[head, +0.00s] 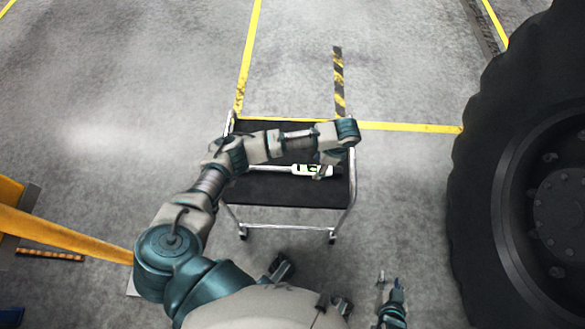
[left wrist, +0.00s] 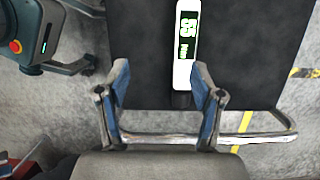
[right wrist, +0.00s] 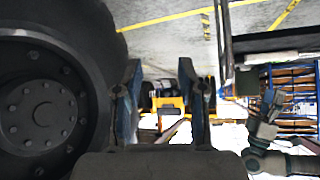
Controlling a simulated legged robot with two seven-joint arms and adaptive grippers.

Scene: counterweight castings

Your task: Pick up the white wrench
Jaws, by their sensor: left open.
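The white wrench (head: 311,170), with a display showing green digits, lies on the black top of a small cart (head: 285,192). In the left wrist view the wrench (left wrist: 186,50) points away from me, its dark lower end beside the right finger. My left gripper (left wrist: 160,78) is open and empty, over the cart's edge. In the head view my left gripper (head: 328,160) is close to the wrench, and my forearm crosses above the cart. My right gripper (right wrist: 159,70) is open and empty, away from the cart.
A large black tyre (head: 490,170) stands to the right of the cart. The cart has metal rails (left wrist: 220,138) along its edge. Yellow lines (head: 400,127) mark the floor. A yellow structure (head: 50,232) is at the left. The floor beyond the cart is clear.

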